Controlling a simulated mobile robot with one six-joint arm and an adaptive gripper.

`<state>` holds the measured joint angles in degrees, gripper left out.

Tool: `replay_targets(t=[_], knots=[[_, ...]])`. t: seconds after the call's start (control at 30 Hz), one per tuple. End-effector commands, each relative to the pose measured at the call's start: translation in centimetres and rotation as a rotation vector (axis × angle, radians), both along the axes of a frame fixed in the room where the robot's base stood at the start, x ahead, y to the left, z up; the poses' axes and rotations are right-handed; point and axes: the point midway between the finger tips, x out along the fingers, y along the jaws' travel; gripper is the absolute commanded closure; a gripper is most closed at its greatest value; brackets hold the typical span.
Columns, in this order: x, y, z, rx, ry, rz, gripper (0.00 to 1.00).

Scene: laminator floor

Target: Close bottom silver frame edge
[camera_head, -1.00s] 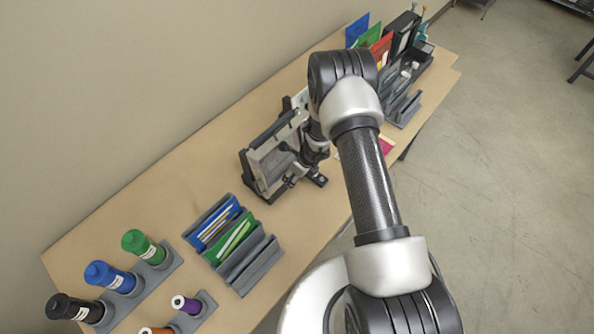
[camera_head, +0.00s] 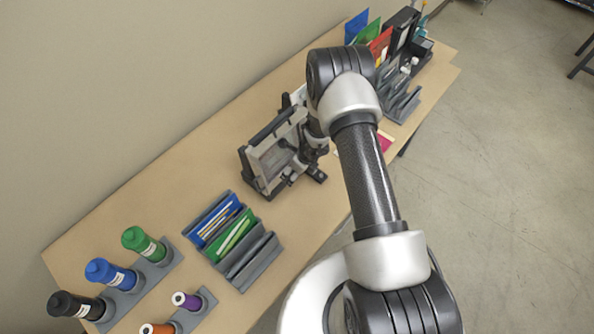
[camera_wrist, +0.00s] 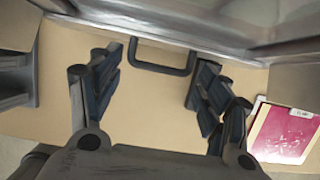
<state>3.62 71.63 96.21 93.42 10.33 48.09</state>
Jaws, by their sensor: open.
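The silver frame (camera_head: 262,158) stands tilted in a dark holder on the bench in the head view. In the wrist view its grey metal edge (camera_wrist: 225,42) runs across the top. A dark U-shaped handle (camera_wrist: 160,70) hangs from this edge, between my fingers. My gripper (camera_wrist: 153,80) is open, with one finger on each side of the handle and a gap to both. In the head view my gripper (camera_head: 300,163) is at the frame's right side, partly hidden by my arm.
A grey rack with blue and green folders (camera_head: 228,232) stands in front of the frame. Capped bottles (camera_head: 112,275) are at the lower left. A red card (camera_wrist: 283,132) lies right of my gripper. Dark organisers (camera_head: 402,95) fill the far end.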

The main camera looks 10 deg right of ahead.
Motion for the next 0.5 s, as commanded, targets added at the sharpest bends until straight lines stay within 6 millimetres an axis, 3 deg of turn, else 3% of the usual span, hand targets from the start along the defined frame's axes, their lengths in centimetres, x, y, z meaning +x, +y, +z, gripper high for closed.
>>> replay_targets(t=[0.2, 0.5], knots=[[-0.3, -0.3, 1.4, -0.001, -0.002, -0.003, 0.30], [-3.2, -2.2, 1.2, 0.002, 0.002, -0.005, 0.30]])
